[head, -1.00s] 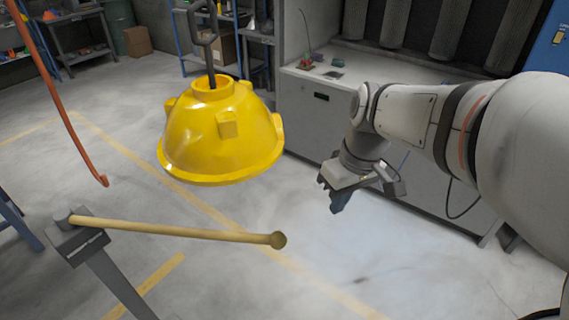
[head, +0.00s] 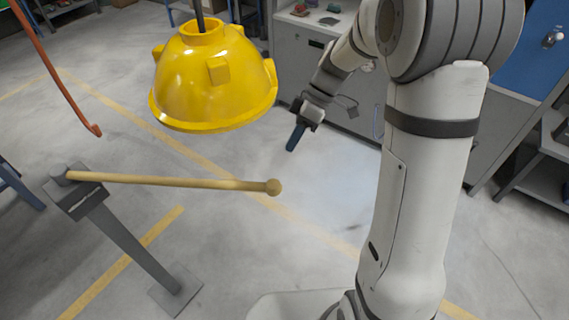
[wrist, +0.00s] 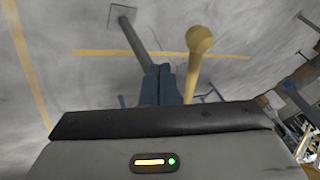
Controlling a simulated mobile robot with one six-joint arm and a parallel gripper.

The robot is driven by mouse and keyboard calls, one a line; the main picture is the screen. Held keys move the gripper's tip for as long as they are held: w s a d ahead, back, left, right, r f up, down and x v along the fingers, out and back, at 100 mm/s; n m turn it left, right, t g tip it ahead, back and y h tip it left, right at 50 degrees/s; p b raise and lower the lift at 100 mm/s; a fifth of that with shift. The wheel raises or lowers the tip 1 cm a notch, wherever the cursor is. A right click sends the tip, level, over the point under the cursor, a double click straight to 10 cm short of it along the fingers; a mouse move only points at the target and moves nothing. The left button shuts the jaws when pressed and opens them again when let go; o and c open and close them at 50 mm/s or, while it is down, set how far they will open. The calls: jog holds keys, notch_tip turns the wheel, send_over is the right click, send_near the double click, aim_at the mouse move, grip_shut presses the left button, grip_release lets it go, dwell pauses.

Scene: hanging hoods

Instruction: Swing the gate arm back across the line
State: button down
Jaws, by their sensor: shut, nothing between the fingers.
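The gate arm (head: 165,181) is a wooden rod with a round knob (head: 274,187) at its right end. It pivots on a grey post (head: 128,240) at left and lies roughly level in the head view. My gripper (head: 293,143) has blue fingers, shut and empty, up and right of the knob, with a gap in the picture. In the wrist view the fingers (wrist: 161,84) point away, just left of the rod (wrist: 193,75) and its knob (wrist: 200,39). A yellow floor line (head: 180,148) runs diagonally behind the rod, passing near the knob in the picture.
A yellow hood (head: 214,82) hangs above the rod, left of my gripper. An orange hose or cable (head: 60,85) with a hooked end hangs at far left. A grey bench (head: 300,55) stands behind. The floor right of the knob is clear.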

jog(key=s+a+f+p, duration=0.2)
jog(key=s+a+f, duration=0.1)
jog(key=s+f, duration=0.1)
jog(key=shift+s, duration=0.5)
